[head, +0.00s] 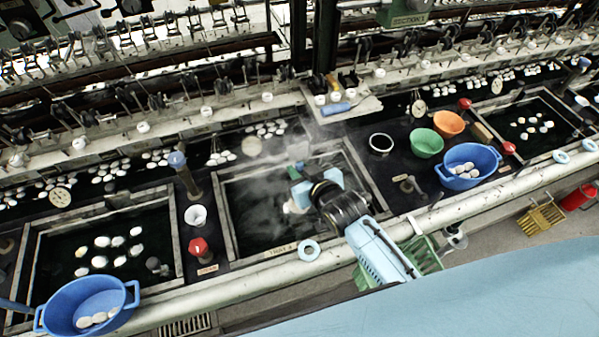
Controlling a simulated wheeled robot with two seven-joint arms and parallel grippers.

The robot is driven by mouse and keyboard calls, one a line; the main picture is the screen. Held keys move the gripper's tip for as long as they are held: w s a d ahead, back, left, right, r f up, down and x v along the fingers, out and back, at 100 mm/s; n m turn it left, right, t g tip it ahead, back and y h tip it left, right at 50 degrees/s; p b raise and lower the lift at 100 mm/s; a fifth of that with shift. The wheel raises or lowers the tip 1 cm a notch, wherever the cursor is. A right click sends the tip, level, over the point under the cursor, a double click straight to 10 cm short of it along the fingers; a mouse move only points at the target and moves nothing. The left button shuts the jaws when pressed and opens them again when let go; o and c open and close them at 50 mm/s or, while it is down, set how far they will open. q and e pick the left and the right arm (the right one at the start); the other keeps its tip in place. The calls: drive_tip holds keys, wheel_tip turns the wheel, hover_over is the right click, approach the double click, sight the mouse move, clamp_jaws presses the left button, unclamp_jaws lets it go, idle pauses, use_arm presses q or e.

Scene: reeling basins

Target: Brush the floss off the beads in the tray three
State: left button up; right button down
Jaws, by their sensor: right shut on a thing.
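My right arm reaches over the middle tray (232,225), a dark square basin with a pale frame and a small label on its front edge that I cannot read surely. My right gripper (297,193) is low over the water, shut on a pale thing (293,208), mostly hidden, which I cannot identify surely as a brush. Steam and my arm cover much of this tray, and no beads show clearly in it. White oval beads (100,262) float in the left tray (180,235), and others (530,125) in the right tray (500,103). My left gripper is out of view.
Blue basins with white beads stand at the front left (85,300) and right (468,165). Green (426,143) and orange (449,123) bowls and a dark ring-rimmed pot (381,143) are right of the middle tray. A red knob (198,246) and white cup (196,215) stand left of it.

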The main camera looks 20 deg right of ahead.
sight(301, 166)
drive_tip(key=shift+s+r, duration=0.15)
drive_tip(key=shift+r, duration=1.05)
drive_tip(key=shift+s+r, duration=0.1)
drive_tip(key=shift+r, duration=1.1)
